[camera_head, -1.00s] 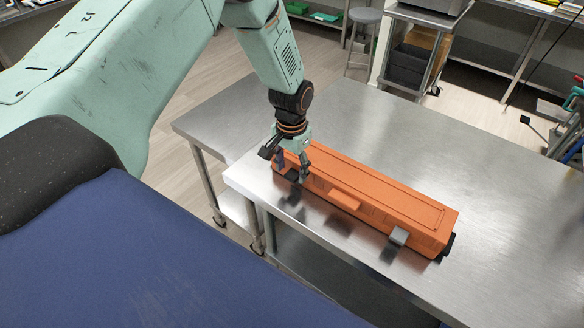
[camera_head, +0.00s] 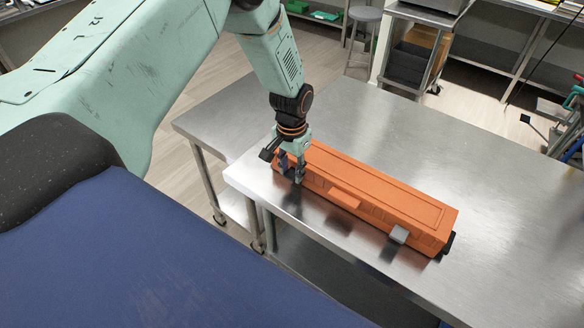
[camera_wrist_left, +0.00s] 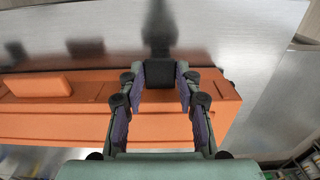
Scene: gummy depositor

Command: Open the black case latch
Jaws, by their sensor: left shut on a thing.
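A long orange case (camera_head: 385,200) lies on the steel table, its lid closed. My left gripper (camera_head: 293,178) is at the left end of its front side, pointing down. In the left wrist view, the black latch (camera_wrist_left: 160,73) sits between the two fingertips of the left gripper (camera_wrist_left: 160,82), and the fingers are shut on it. In the head view the fingers largely hide this latch. It seems to stick out from the case's front edge. My right gripper is not in view.
A grey latch (camera_head: 399,234) sticks out near the right end of the case's front, with an orange handle (camera_head: 345,196) between the latches. The steel table (camera_head: 480,150) is clear behind the case. A stool (camera_head: 364,16) stands beyond.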

